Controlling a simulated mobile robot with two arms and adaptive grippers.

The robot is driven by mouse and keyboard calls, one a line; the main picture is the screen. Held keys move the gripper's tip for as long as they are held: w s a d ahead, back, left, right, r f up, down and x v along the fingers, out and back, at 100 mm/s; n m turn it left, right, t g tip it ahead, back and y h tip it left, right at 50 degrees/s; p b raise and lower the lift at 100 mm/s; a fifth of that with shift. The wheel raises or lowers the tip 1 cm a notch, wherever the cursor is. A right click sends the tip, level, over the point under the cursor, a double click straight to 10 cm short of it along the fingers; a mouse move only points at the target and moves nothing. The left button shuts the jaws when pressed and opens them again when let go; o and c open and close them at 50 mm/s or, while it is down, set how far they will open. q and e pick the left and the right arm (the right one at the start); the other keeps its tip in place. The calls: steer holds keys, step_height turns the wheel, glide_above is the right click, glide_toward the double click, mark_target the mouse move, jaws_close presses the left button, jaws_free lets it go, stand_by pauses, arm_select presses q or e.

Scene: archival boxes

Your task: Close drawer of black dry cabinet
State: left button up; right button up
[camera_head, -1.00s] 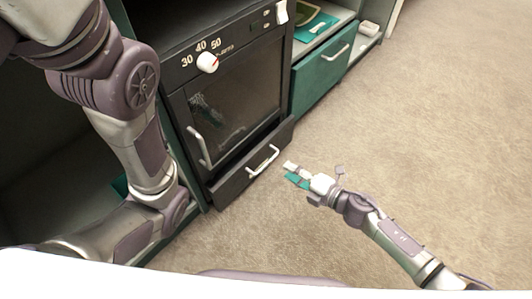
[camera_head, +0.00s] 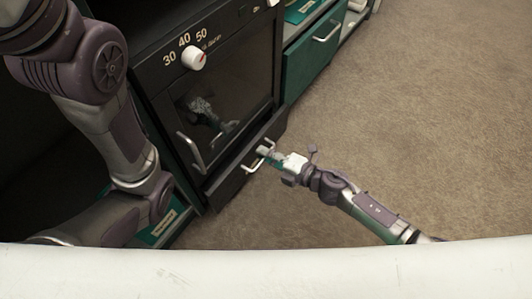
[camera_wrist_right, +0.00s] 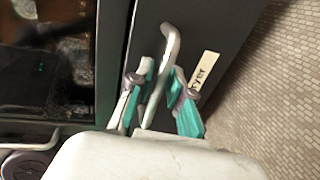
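The black dry cabinet (camera_head: 150,65) stands at upper left in the head view, with a white dial and a glass door. Its low drawer (camera_head: 225,185) juts out a little at the bottom and carries a pale bar handle (camera_head: 247,165). My right gripper (camera_head: 268,156) is at this handle. In the right wrist view the handle (camera_wrist_right: 168,45) passes between the two teal-padded fingers of my right gripper (camera_wrist_right: 161,88). The fingers are apart, with gaps beside the bar; contact is unclear. My left arm crosses the left side, and its gripper is out of view.
A teal drawer unit (camera_head: 312,55) stands beyond the cabinet. The glass door's handle (camera_head: 190,152) sticks out above the low drawer. The carpet (camera_head: 420,110) to the right is clear. A pale label (camera_wrist_right: 203,70) is on the drawer front.

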mark_target(256, 148)
jaws_close()
steer(key=x, duration=0.3)
steer(key=shift+w+a+r, duration=0.3)
steer(key=shift+a, duration=0.05)
steer(key=shift+o, duration=2.4)
jaws_free()
steer(key=shift+a, duration=0.15)
